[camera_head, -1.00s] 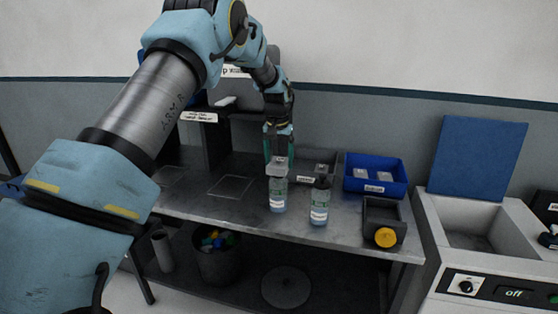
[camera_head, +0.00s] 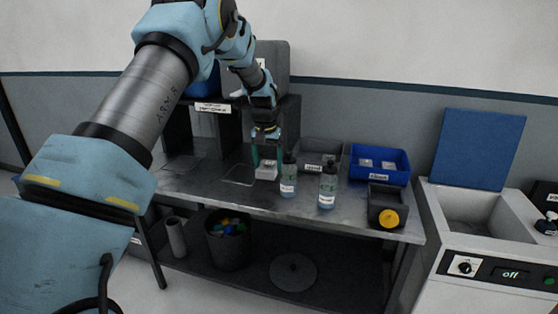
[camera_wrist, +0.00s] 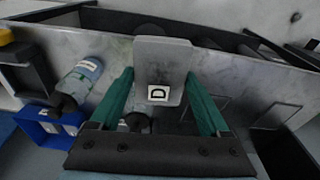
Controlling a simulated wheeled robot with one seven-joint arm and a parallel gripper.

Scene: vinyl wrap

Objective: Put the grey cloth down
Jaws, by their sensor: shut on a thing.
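My gripper (camera_head: 267,163) is shut on the grey cloth, a small pale grey folded block (camera_head: 266,172). In the wrist view the cloth (camera_wrist: 162,70) stands out between the two teal fingertips (camera_wrist: 160,85) and bears a white label with a "D". The cloth is over the worktable (camera_head: 215,192), just left of the nearer spray bottles and right of a thin outlined square (camera_head: 240,175) on the tabletop. I cannot tell whether its underside touches the table.
Two labelled bottles (camera_head: 288,178) (camera_head: 327,188) stand close on the right. The tabletop front left is clear.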

